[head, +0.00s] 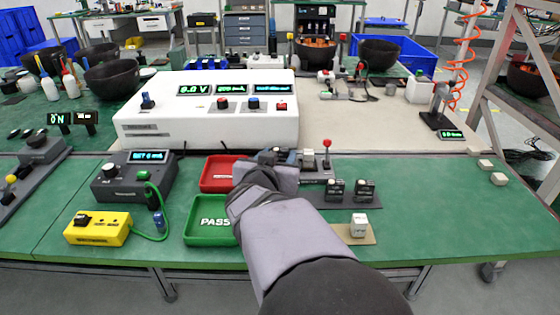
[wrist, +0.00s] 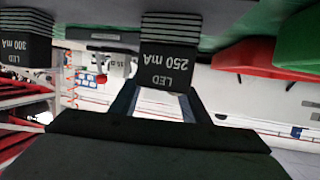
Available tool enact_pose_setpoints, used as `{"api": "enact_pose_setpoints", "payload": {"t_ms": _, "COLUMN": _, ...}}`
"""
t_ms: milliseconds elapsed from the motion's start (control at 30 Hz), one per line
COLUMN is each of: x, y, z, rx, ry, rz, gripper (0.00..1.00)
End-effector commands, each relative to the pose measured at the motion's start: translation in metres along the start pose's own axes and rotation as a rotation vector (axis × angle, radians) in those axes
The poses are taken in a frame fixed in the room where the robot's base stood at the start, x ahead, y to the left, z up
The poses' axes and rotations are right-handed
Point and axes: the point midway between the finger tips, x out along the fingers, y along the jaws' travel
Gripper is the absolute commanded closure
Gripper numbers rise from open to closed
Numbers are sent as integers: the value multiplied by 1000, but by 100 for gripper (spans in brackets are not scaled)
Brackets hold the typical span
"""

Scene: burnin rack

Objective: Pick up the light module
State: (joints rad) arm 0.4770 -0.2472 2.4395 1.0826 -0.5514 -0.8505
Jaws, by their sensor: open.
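In the wrist view, which is upside down, a dark light module marked LED 250 mA (wrist: 167,68) with a ribbed part stands directly ahead of my gripper (wrist: 158,98). The fingers are apart and lie close to it; I cannot tell whether they touch it. A second module marked LED 300 mA (wrist: 25,45) is at the left edge of that view.
A red tray (head: 207,186) and a green PASS tray (head: 188,232) are left of my arm. A red-knobbed lever (head: 326,146) stands just beyond. A white instrument box (head: 155,124) is behind. A white cube (head: 359,226) sits at front right. The table's right side is mostly clear.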

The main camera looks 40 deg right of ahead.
Motion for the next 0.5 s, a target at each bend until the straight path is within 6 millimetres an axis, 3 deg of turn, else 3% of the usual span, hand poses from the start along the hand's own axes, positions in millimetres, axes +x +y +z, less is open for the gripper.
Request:
{"api": "enact_pose_setpoints", "payload": {"t_ms": 267, "x": 11, "y": 0, "z": 2, "rx": 0, "ry": 0, "rz": 1, "gripper": 58}}
{"api": "enact_pose_setpoints", "payload": {"t_ms": 500, "x": 44, "y": 1, "z": 4, "rx": 0, "ry": -1, "rz": 1, "gripper": 58}}
